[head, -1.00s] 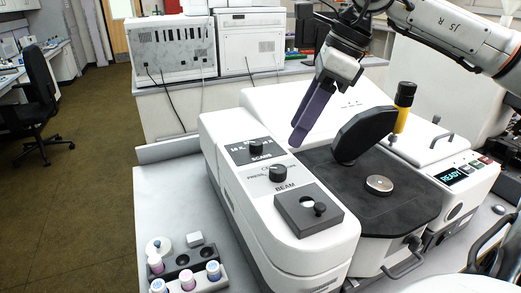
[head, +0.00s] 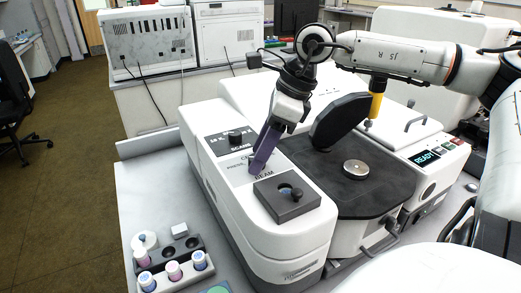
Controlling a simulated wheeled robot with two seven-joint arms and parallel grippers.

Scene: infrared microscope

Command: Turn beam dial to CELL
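The white microscope housing (head: 285,238) carries a SCANS dial (head: 235,136) on a dark label. Nearer is the BEAM label (head: 263,174). The beam dial above that label is hidden behind the purple fingers of my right gripper (head: 257,165), so its pointer and most of its printed positions cannot be read. The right gripper reaches down from the upper right, its tips at the dial's place. The fingers overlap in this view, so I cannot tell whether they touch or grip the dial. My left gripper is not in view.
A black tilted arm (head: 340,120) and a dark stage with a metal disc (head: 355,169) lie to the right. A vial rack (head: 183,270) stands at lower left.

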